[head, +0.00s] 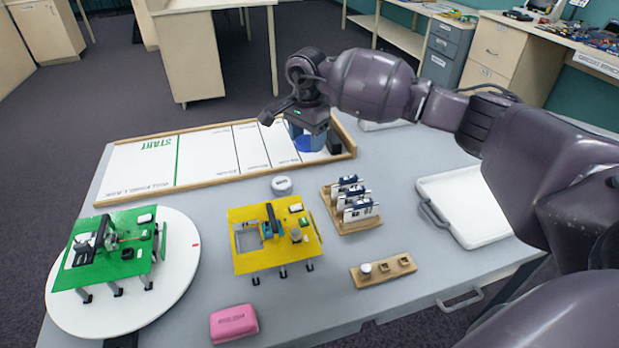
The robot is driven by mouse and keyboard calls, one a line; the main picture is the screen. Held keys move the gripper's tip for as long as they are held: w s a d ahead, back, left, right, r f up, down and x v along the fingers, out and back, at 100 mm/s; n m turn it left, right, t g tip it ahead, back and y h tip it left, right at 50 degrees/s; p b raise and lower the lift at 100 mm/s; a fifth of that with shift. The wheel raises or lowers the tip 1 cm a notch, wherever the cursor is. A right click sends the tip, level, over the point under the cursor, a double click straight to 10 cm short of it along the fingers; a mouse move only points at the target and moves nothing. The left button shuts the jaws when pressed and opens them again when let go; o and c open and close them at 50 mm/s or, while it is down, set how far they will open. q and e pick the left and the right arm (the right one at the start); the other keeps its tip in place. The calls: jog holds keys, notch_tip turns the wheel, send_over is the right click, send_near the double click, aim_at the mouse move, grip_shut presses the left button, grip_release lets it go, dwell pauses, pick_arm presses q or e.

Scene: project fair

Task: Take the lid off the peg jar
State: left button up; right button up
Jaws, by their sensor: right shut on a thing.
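The peg jar (309,144) looks like a see-through blue container at the back of the grey table, by the right end of the white track board. My right gripper (308,129) points down at the top of the jar and is shut on its lid, which it mostly hides. I cannot tell whether the lid still touches the jar. My left gripper is not in view.
A small white round object (282,186) lies in front of the track board (205,152). A yellow stand (245,264), a green stand on a white disc (180,285), a pink block (233,323), wooden holders (352,222) and a white tray (475,205) occupy the table (390,185).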

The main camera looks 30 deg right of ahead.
notch_tip(320, 180, down, 5)
jog(key=b, duration=0.2)
send_over(308, 205)
notch_tip(308, 205, down, 8)
jog(key=shift+f, duration=0.1)
notch_tip(308, 205, down, 6)
jog(key=shift+f, duration=0.25)
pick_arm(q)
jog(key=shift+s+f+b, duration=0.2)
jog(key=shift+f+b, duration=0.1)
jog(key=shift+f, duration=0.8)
